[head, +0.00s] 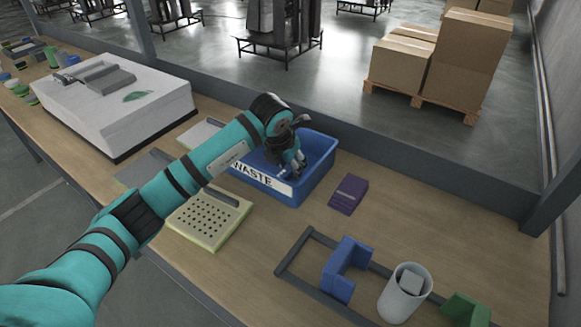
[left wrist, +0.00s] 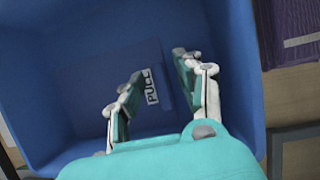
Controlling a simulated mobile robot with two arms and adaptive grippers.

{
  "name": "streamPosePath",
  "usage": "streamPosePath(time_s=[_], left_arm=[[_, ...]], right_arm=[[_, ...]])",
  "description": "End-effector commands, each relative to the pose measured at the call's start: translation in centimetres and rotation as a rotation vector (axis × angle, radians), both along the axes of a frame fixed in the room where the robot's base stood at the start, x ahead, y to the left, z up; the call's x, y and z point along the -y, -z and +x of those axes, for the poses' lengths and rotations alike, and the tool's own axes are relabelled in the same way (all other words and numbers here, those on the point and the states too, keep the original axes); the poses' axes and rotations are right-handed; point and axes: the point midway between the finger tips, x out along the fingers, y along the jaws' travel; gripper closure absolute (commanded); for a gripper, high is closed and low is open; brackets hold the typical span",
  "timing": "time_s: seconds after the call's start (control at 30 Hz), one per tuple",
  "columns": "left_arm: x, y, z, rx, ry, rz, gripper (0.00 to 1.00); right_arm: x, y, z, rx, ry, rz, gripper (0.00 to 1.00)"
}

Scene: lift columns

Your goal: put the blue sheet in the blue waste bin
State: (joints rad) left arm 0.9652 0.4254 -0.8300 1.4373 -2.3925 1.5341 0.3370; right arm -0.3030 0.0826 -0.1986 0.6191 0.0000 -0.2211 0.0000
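The blue waste bin (head: 318,165) stands on the bench with a white "WASTE" label on its front; its inside wall (left wrist: 235,60) fills much of the left wrist view. My left gripper (head: 297,166) points down into the bin, and its two fingers (left wrist: 160,80) are spread apart with a gap between them. A blue sheet (left wrist: 152,88) with a white "PULL" label shows below and between the fingers, inside the bin. It looks clear of the fingertips, lying low in the bin. My right gripper is not in view.
A purple booklet (head: 348,194) lies right of the bin. A perforated yellowish block (head: 208,219) is in front of it. A large white machine (head: 115,108) stands left. A dark frame, blue bracket (head: 345,268) and white cup (head: 405,294) are at front right.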

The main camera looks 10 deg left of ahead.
Motion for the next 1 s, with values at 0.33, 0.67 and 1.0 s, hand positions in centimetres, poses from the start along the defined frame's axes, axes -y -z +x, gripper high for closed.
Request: streamPosePath(time_s=[0.33, 0.67, 1.0], left_arm=[[-0.6, -6.8, -2.7, 0.007, 0.0, 0.001, 0.64], [-0.8, -9.7, -4.0, 0.001, -0.002, 0.001, 0.64], [-0.8, -9.7, -4.0, 0.001, -0.002, 0.001, 0.64]], right_arm=[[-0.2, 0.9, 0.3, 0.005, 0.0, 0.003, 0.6], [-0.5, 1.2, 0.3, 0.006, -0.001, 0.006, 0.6], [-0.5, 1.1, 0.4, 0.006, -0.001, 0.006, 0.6]])
